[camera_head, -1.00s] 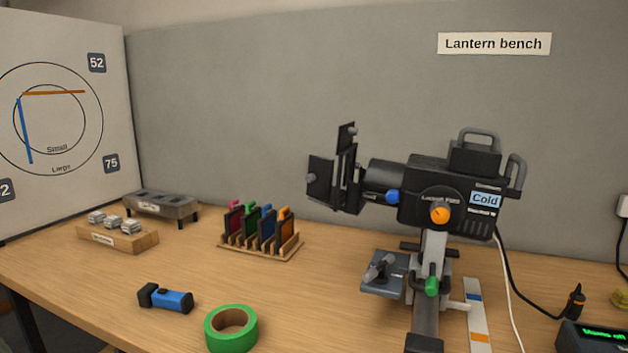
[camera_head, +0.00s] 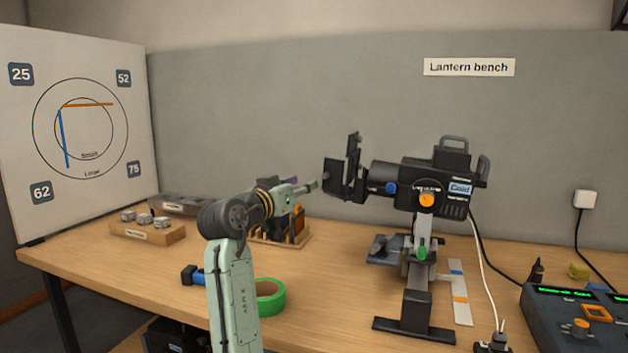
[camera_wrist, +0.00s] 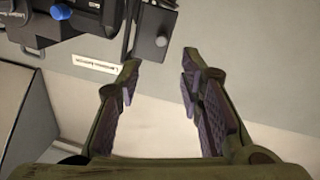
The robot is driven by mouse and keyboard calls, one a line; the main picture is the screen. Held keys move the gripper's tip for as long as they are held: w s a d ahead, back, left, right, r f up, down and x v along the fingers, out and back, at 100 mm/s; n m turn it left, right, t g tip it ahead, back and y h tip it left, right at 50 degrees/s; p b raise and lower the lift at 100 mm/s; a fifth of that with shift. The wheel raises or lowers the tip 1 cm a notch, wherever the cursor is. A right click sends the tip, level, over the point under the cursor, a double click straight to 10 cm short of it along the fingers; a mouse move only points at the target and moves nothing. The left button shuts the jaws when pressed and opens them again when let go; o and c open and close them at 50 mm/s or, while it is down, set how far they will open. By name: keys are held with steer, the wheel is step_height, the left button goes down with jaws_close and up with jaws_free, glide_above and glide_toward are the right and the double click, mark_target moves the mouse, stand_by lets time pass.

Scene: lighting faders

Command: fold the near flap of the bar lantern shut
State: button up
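The black bar lantern (camera_head: 432,185) stands on a post at the right of the bench, its front end facing left. Its black flaps stick out at that end, with the near flap (camera_head: 334,179) spread out to the left. My gripper (camera_head: 314,186) is just left of this flap, seemingly apart from it. In the wrist view my gripper (camera_wrist: 161,65) is open, with nothing between its fingers. A dark flap with a round knob (camera_wrist: 154,32) shows just beyond the fingertips there, and the lantern body (camera_wrist: 70,30) is at upper left.
A green tape roll (camera_head: 271,301) and a blue torch (camera_head: 193,275) lie below my arm. A rack of coloured filters (camera_head: 298,232) stands behind it. A console (camera_head: 570,315) and cables are at the right.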

mark_target(324, 176)
steer(key=p+x, duration=0.4)
steer(key=x, duration=0.6)
steer(key=shift+w+d, duration=0.1)
steer(key=shift+w, duration=0.3)
steer(key=shift+c, duration=0.5)
jaws_close()
